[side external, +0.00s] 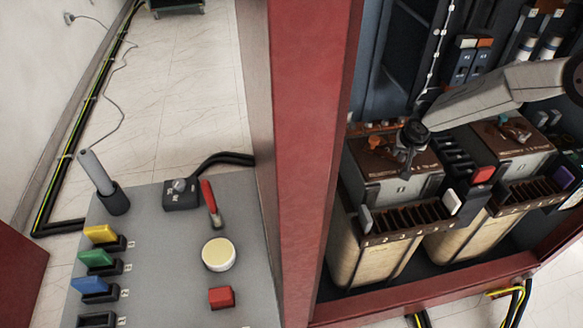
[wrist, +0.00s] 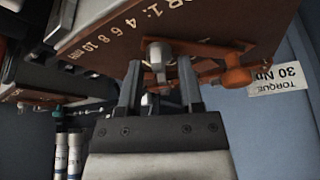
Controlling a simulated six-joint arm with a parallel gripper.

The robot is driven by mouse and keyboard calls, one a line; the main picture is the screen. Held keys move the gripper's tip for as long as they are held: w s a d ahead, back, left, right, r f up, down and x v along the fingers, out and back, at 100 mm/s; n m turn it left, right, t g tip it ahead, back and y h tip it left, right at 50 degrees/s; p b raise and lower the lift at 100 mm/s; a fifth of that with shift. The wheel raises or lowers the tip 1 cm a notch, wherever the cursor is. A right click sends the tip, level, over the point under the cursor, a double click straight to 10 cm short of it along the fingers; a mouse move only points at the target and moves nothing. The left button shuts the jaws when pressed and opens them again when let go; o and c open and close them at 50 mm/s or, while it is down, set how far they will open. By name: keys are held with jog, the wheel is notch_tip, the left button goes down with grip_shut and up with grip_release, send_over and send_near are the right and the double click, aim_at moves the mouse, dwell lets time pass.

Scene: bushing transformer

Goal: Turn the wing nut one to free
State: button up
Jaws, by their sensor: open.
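My gripper (wrist: 158,66) is open in the wrist view, with one finger on each side of a short grey stud-like piece (wrist: 156,52). I see narrow gaps beside it and cannot tell whether either finger touches. An orange-brown bar with a rounded knob (wrist: 236,76) lies beside and behind it; I cannot tell which part is the wing nut. In the side view my gripper (side external: 409,150) points down over the brown top of the left transformer unit (side external: 373,163) and hides the part beneath it.
A red cabinet post (side external: 312,150) stands left of the units. A grey panel (side external: 165,245) with coloured switches is farther left. A torque label (wrist: 275,80) shows in the wrist view.

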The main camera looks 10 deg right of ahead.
grip_shut()
jog(key=shift+d+n+y, duration=0.1)
jog(key=shift+n+y, duration=0.2)
jog(key=shift+n, duration=0.9)
jog(key=shift+n+y, duration=0.3)
grip_release()
jog(key=shift+s+r, duration=0.1)
